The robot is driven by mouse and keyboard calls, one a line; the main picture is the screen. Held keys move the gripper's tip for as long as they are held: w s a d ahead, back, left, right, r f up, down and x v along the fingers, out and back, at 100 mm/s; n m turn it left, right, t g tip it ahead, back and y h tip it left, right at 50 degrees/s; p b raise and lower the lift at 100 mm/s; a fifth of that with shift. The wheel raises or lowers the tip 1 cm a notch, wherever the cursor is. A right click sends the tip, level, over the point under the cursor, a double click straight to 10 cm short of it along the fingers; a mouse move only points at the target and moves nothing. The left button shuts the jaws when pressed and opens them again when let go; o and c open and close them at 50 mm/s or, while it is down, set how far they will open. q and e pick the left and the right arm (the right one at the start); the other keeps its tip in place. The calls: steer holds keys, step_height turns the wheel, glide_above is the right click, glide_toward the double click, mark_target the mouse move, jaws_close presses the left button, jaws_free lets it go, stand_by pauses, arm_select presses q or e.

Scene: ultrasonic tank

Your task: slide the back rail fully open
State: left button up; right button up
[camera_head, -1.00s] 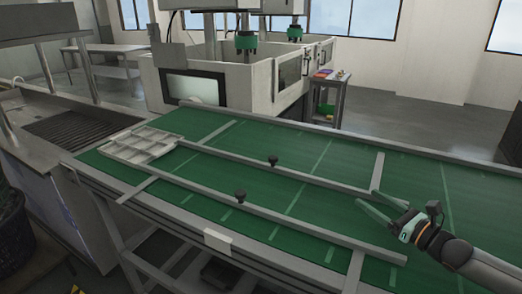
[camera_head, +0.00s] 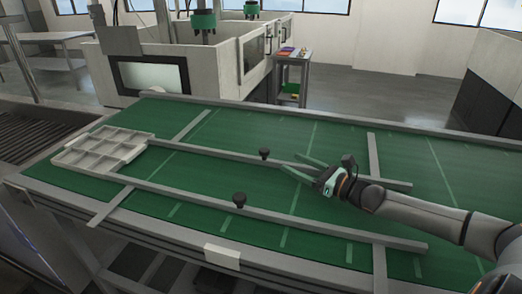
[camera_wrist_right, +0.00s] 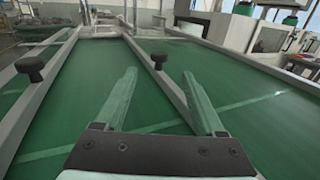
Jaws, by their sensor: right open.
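The back rail (camera_head: 205,152) is a long grey bar across the green belt, with a black knob (camera_head: 264,153) standing on it. The front rail (camera_head: 165,192) runs nearer to me with its own black knob (camera_head: 239,199). My right gripper (camera_head: 290,160) is open and empty, its green fingers pointing left at the back rail's knob, a short way to its right. In the right wrist view, the back knob (camera_wrist_right: 158,60) shows between and beyond the fingertips (camera_wrist_right: 160,70), apart from them. The front knob (camera_wrist_right: 30,68) is off to the left. My left gripper is out of view.
Grey crossbars (camera_head: 374,160) span the green belt (camera_head: 330,140). A white tank housing (camera_head: 222,68) stands behind the table. The belt behind the back rail is largely clear.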

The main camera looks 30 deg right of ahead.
mark_target(264, 149)
steer(key=shift+x, duration=5.8)
jaws_close()
